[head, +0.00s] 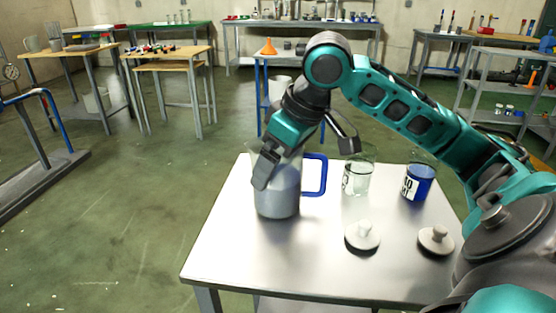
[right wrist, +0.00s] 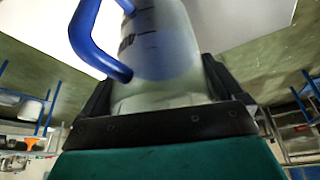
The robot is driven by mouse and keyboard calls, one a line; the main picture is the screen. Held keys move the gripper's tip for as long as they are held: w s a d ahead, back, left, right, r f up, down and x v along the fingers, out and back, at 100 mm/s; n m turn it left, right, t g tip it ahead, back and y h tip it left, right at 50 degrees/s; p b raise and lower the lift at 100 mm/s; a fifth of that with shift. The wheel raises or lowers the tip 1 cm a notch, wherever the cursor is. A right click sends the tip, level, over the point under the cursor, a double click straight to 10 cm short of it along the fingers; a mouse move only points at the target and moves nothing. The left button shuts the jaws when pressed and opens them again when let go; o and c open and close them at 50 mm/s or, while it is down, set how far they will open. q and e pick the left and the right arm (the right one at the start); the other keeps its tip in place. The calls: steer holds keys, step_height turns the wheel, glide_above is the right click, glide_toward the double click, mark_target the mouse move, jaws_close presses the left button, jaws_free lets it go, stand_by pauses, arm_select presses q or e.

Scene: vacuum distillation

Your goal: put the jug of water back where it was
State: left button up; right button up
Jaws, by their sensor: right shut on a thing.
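The jug (head: 278,197) is a greyish translucent vessel with a blue handle (head: 314,176) on its right side. It is upright at the left part of the near metal table (head: 235,257). Its base looks on or very close to the tabletop; I cannot tell which. My right gripper (head: 270,170) comes from above and is shut around the upper body of the jug, hiding its rim. In the right wrist view the jug (right wrist: 165,60) sits between the two dark fingers, with printed marks on its wall and the blue handle at left. My left gripper is out of view.
Right of the jug stand a clear beaker (head: 357,180) and a beaker of blue liquid (head: 419,186). Two pale round knobbed pieces (head: 362,237) (head: 436,240) lie nearer. The table's front left is clear. A blue-legged stand with an orange funnel (head: 269,47) is behind.

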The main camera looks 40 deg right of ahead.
steer(key=o, duration=1.3)
steer(key=shift+o, duration=0.2)
steer(key=shift+r, duration=0.1)
arm_select(q)
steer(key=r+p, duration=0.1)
steer(key=p, duration=0.1)
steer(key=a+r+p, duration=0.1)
steer(key=p, duration=0.1)
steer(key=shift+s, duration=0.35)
arm_select(e)
steer(key=v, duration=1.2)
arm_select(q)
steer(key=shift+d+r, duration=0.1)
